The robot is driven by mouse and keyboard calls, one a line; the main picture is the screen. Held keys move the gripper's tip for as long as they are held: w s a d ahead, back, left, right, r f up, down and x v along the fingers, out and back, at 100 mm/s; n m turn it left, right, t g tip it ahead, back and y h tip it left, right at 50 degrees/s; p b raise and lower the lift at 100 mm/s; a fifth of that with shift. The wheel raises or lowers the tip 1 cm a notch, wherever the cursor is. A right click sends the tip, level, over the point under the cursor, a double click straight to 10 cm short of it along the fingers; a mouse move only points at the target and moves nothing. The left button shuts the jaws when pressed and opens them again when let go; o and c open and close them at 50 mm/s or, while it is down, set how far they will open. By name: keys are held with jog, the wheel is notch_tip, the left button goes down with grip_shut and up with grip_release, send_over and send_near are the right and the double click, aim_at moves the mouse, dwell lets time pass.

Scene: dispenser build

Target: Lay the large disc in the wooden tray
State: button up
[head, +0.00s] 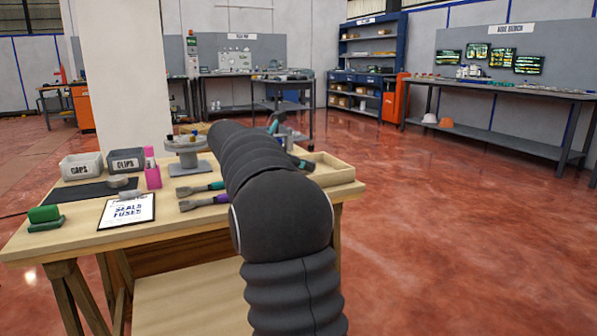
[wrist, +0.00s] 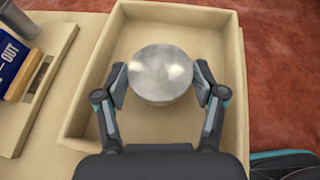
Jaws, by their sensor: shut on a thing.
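The large disc (wrist: 161,74) is a round, grey, metallic piece in the wrist view. My gripper (wrist: 160,82) is shut on it, with one finger against its left side and one against its right. The disc is over the wooden tray (wrist: 95,78), inside its outline as seen from above. I cannot tell whether the disc touches the tray floor. In the head view the wooden tray (head: 335,168) sits at the table's right end, partly hidden behind my arm.
The wooden table (head: 75,235) holds a grey CAPS bin (head: 82,167), a CLIPS bin (head: 126,162), a pink bottle (head: 152,172), a grey stand (head: 187,160), a sign (head: 127,211), a green block (head: 45,214) and several tools. Red floor (head: 450,230) lies open to the right.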

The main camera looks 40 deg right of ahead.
jog(key=shift+f, duration=0.65)
jog(key=shift+f, duration=0.25)
jog(key=shift+s+f, duration=0.1)
jog(key=shift+f, duration=0.5)
jog(key=o, duration=1.6)
jog(key=shift+f, duration=0.2)
jog(key=shift+r, duration=0.6)
jog(key=v, duration=0.4)
jog(key=p+v, duration=0.1)
jog(key=v, duration=0.7)
jog(key=shift+r+p, duration=0.35)
jog(key=shift+p, duration=0.05)
